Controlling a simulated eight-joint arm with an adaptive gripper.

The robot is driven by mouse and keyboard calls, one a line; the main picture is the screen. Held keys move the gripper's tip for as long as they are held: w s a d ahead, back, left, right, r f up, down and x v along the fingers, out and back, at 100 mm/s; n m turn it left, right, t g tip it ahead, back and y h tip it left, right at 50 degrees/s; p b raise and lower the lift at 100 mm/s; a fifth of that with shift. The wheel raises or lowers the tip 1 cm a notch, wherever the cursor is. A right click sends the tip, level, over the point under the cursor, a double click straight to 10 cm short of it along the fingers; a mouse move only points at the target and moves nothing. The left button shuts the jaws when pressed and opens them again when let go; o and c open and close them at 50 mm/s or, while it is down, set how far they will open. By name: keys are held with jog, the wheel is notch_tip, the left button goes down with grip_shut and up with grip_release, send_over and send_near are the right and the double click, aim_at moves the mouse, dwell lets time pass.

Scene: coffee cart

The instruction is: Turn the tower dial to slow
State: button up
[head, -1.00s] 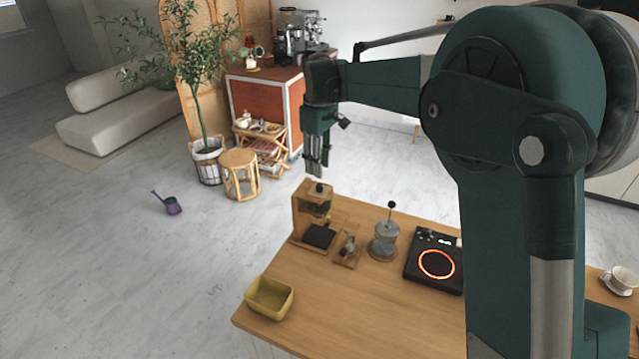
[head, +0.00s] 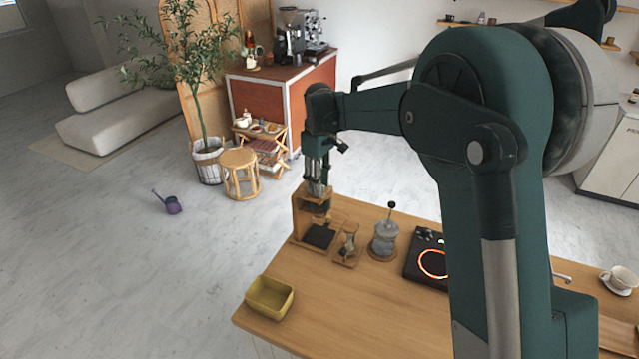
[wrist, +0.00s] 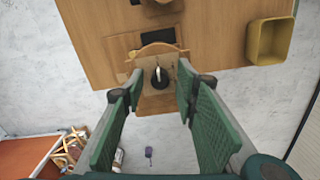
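The wooden tower (head: 299,222) stands at the far left edge of the wooden table, with a dark platform at its base. My gripper (head: 317,188) points down right over its top and hides the upper part in the head view. In the wrist view the gripper (wrist: 160,88) is open, its two green pads apart. A dark round dial (wrist: 160,80) with a pale pointer shows between the fingertips, on top of the tower (wrist: 155,102). I see no contact between the pads and the dial. I cannot read its setting.
A small glass vessel on a wooden stand (head: 348,243), a grey press (head: 385,238) and a black hot plate with a glowing ring (head: 420,268) stand right of the tower. A yellow bin (head: 270,298) is at the table's near left corner. The table between is clear.

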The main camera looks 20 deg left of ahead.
jog(key=c, duration=0.9)
jog(key=shift+m, duration=0.4)
jog(key=m+b, duration=0.2)
jog(key=m, duration=0.3)
jog(key=m+b, duration=0.1)
jog(key=m, duration=0.5)
jog(key=shift+b, duration=0.3)
jog(key=o, duration=0.9)
